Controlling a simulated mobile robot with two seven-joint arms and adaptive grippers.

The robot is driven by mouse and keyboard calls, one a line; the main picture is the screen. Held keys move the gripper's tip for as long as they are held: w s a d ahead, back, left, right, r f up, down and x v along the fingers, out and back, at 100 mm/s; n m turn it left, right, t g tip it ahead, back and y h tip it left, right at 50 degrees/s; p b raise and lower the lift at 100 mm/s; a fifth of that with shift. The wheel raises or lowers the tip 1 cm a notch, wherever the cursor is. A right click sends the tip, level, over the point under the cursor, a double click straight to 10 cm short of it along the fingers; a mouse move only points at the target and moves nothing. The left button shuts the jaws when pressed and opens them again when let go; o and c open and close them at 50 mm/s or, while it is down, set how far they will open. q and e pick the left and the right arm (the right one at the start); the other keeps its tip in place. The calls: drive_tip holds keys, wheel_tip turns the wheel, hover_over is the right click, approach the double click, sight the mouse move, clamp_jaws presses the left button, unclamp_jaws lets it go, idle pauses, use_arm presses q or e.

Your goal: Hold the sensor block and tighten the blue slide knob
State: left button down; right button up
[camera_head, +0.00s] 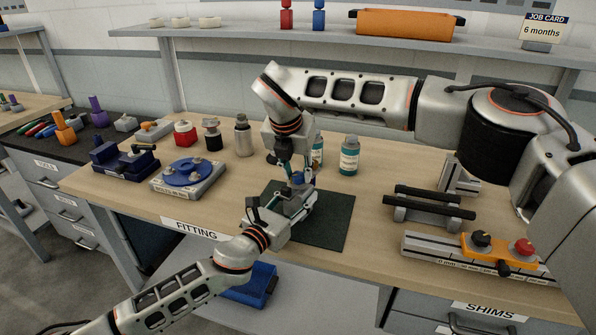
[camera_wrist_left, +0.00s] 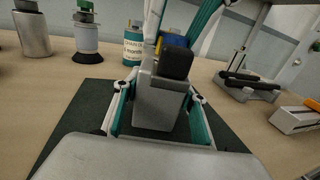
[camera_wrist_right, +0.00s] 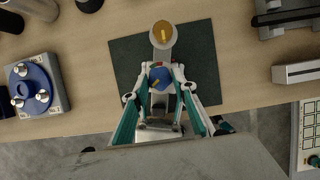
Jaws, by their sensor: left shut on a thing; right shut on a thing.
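The grey sensor block (camera_head: 293,204) stands on the dark green mat (camera_head: 335,222) at the middle of the bench. My left gripper (camera_wrist_left: 160,92) is shut on the block from the front, a finger on each side, in the left wrist view. The blue slide knob (camera_wrist_right: 160,77) is on top of the assembly, with a yellow mark on it. My right gripper (camera_wrist_right: 162,70) comes from above and is shut around the knob. A pale arm with a round amber end (camera_wrist_right: 162,33) extends beyond the knob. In the head view the grippers partly hide the block and knob.
Teal-labelled bottles (camera_head: 349,156) stand behind the mat. A blue round fixture (camera_head: 187,173) is to the left. Black-railed parts (camera_head: 430,205) and a slide with an orange carriage (camera_head: 490,248) are to the right. The mat's right side is bare.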

drive_tip(key=o, duration=1.1)
drive_tip(key=v, duration=1.2)
drive_tip(key=shift+c, duration=0.3)
